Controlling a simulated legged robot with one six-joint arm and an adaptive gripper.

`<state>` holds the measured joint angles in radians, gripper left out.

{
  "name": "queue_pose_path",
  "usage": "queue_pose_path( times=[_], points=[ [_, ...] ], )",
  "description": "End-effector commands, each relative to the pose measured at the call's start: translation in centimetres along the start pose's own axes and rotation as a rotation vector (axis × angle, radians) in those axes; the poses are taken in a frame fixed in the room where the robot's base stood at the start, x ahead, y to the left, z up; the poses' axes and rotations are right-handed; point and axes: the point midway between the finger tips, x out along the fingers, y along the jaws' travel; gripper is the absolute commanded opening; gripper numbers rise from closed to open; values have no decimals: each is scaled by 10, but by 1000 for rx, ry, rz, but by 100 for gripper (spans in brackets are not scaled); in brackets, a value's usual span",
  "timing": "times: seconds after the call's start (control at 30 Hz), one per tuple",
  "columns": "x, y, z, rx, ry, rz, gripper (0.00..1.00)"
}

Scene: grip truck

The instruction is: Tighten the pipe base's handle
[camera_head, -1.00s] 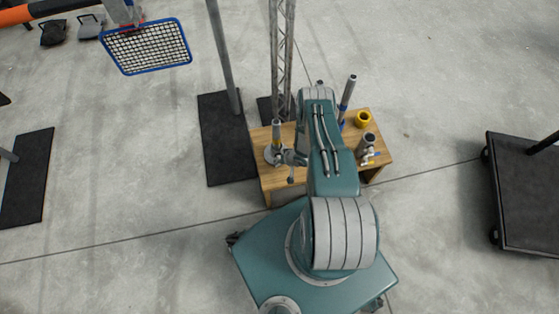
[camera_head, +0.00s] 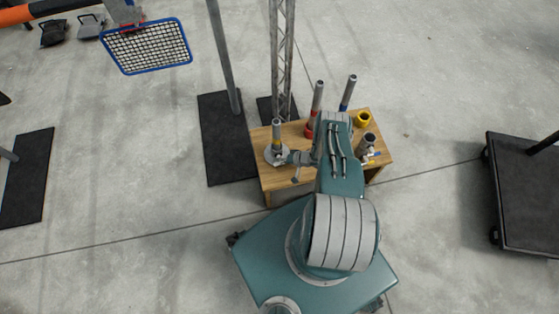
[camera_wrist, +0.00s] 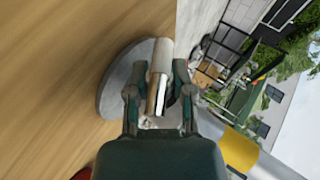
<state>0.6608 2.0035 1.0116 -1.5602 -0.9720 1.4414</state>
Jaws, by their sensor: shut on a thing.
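The pipe base (camera_head: 270,157) is a grey round disc at the table's left end, with an upright grey pipe (camera_head: 277,128) with a yellow band standing in it. In the wrist view the disc (camera_wrist: 118,82) shows beside the wood, and the yellow band (camera_wrist: 238,150) is at lower right. A short metal handle (camera_wrist: 160,65) sticks out at the base. My gripper (camera_wrist: 158,84) has one finger on each side of this handle and is shut on it. In the head view my gripper (camera_head: 290,157) reaches the base from the right; the handle is too small there to tell.
The wooden table (camera_head: 282,180) also holds a red-based pipe (camera_head: 316,105), a blue-banded pipe (camera_head: 347,93), a yellow ring (camera_head: 362,118) and a grey fitting (camera_head: 366,143). A lattice post (camera_head: 282,60) stands behind. A dark cart (camera_head: 520,190) is at right.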

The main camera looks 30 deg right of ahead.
Motion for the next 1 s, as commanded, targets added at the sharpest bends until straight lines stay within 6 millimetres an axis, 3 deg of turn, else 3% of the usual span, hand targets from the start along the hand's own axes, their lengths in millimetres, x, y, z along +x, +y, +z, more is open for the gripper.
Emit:
queue_pose_path(
  times=[0.33,0.37,0.4,0.43,0.8,1.0],
  points=[
    [-2,2,-3,3,8,6,0],
    [-2,2,-3,3,8,6,39],
    [-2,2,-3,3,8,7,57],
    [-2,2,-3,3,8,6,65],
    [-2,1,-1,1,3,2,65],
    [-25,1,-3,4,7,2,65]
  ],
)
